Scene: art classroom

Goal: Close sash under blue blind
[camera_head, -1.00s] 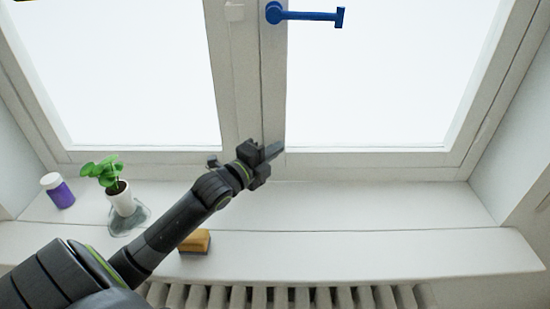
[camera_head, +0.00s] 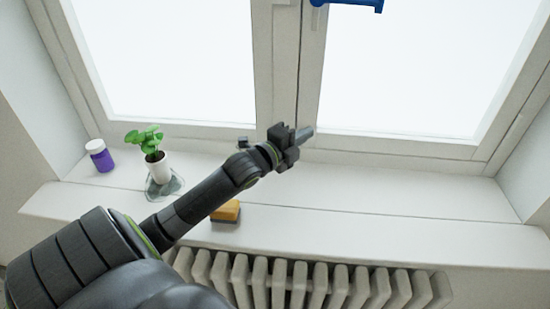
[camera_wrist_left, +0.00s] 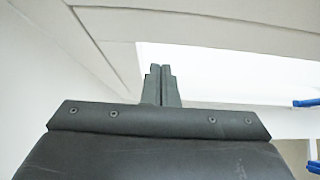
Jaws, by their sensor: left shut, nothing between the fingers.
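The window has a left sash (camera_head: 200,129) and a right sash (camera_head: 400,145), both pale-framed with bright glass, meeting at a middle upright. My left gripper (camera_head: 304,134) is shut and empty, low at the middle upright by the right sash's lower corner. I cannot tell whether it touches the frame, or whether the right sash is fully flush.
On the sill (camera_head: 400,197) stand a purple jar with a white lid (camera_head: 100,156) and a potted plant (camera_head: 154,160) at the left. A radiator (camera_head: 310,283) is under the sill. The sill's right part is clear.

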